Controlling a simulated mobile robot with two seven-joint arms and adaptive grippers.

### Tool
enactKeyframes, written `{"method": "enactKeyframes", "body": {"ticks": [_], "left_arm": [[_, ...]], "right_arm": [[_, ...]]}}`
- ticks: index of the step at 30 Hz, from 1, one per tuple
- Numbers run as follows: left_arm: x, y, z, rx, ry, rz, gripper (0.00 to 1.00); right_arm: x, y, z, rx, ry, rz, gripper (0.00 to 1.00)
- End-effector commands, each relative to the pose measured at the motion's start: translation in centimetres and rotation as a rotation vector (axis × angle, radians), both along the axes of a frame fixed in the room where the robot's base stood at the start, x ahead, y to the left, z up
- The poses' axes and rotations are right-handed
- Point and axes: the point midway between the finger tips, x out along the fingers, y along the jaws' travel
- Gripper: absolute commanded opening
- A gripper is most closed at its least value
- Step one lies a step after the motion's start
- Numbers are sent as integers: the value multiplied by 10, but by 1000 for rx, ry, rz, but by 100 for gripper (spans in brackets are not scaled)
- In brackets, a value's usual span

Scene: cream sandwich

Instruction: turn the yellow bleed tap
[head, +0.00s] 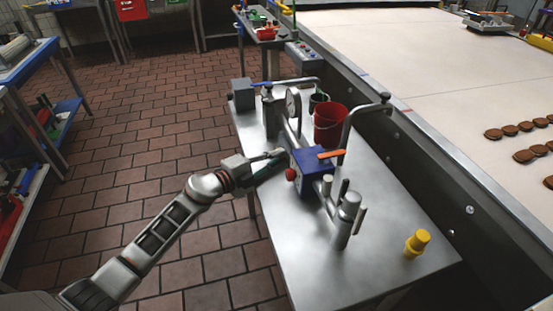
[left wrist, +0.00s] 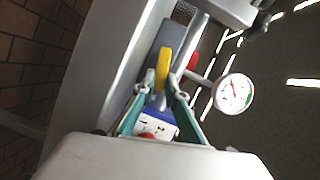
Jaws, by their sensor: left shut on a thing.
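The yellow bleed tap (left wrist: 163,66) shows in the left wrist view as a yellow handle between the fingers of my left gripper (left wrist: 163,90). The gripper is shut on it. In the head view my left gripper (head: 277,154) reaches in from the left beside the blue block (head: 312,172) of the metal pipework. The tap is hidden there. The blue block (left wrist: 157,122) also shows low between the fingers in the left wrist view. My right gripper is in neither view.
The pipework carries a pressure gauge (head: 292,103), an orange lever (head: 332,153) and a red knob (head: 291,174). A red bucket (head: 330,126) and a small yellow container (head: 417,244) stand on the steel table (head: 300,262). A wide conveyor (head: 440,90) borders its right side.

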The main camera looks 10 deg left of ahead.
Motion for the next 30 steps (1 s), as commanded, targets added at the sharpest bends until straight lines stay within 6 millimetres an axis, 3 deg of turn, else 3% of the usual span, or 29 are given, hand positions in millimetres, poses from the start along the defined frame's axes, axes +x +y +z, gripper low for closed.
{"method": "enactKeyframes", "body": {"ticks": [9, 10, 12, 23, 30], "left_arm": [[1, 0, 2, 5, -10, 2, 0], [1, 1, 2, 5, -10, 2, 17], [1, 1, 2, 5, -8, 2, 29], [-1, 1, -1, 6, -4, 0, 29], [-15, 17, -1, 8, -3, 1, 29]], "right_arm": [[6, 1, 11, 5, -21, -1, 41], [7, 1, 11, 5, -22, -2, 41], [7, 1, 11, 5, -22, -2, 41], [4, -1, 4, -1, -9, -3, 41], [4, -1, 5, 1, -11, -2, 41]]}}
